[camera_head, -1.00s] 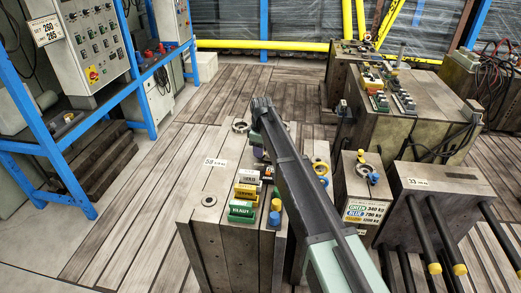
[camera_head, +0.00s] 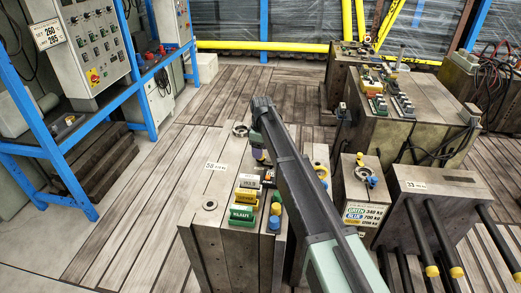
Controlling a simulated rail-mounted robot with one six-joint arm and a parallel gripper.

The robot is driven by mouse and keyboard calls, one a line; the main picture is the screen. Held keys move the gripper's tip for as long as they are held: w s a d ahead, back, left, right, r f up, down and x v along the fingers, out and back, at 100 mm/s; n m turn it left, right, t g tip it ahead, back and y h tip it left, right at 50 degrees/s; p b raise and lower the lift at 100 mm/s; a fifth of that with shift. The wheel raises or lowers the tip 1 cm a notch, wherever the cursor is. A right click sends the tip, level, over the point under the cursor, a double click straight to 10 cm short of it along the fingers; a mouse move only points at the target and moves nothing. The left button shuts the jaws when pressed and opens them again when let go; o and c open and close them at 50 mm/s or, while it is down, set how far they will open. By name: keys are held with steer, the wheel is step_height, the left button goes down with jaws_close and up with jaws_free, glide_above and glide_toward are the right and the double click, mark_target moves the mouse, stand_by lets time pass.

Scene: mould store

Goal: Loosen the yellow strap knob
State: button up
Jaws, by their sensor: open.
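Several yellow parts show in the head view, and I cannot tell for certain which is the strap knob. A small yellow knob (camera_head: 361,159) is on top of the narrow block with the weight label. A yellow round part (camera_head: 321,165) shows at the right edge of my arm, partly hidden by it. A yellow-topped blue cylinder (camera_head: 276,209) stands beside the coloured connectors. My gripper (camera_head: 258,146) is at the far end of my arm, over the back of the front mould block (camera_head: 215,215), apart from these parts. Its jaws are small, dark and hard to make out.
Green, yellow and white connectors (camera_head: 243,213) stand on the front mould. A block with black rods (camera_head: 445,195) stands at right, and a larger mould (camera_head: 435,110) behind. A blue-framed control bench (camera_head: 150,75) is at left. Planked floor between them is free.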

step_height(320, 180, up, 9)
steer(key=p, duration=0.7)
steer(key=shift+w+f, duration=0.2)
steer(key=shift+w, duration=0.05)
steer(key=s+d+r+m+p, duration=0.1)
steer(key=s+d+m, duration=0.4)
steer(key=s, duration=0.6)
steer(key=s+d+r+m+p, duration=0.2)
steer(key=s+d+m, duration=0.2)
steer(key=s+d, duration=0.6)
steer(key=s+d+r+m+p, duration=0.2)
steer(key=s+d+m, duration=0.3)
steer(key=s, duration=0.8)
steer(key=d, duration=0.2)
steer(key=shift+d+r+m+t, duration=0.15)
steer(key=shift+d+m+t, duration=0.15)
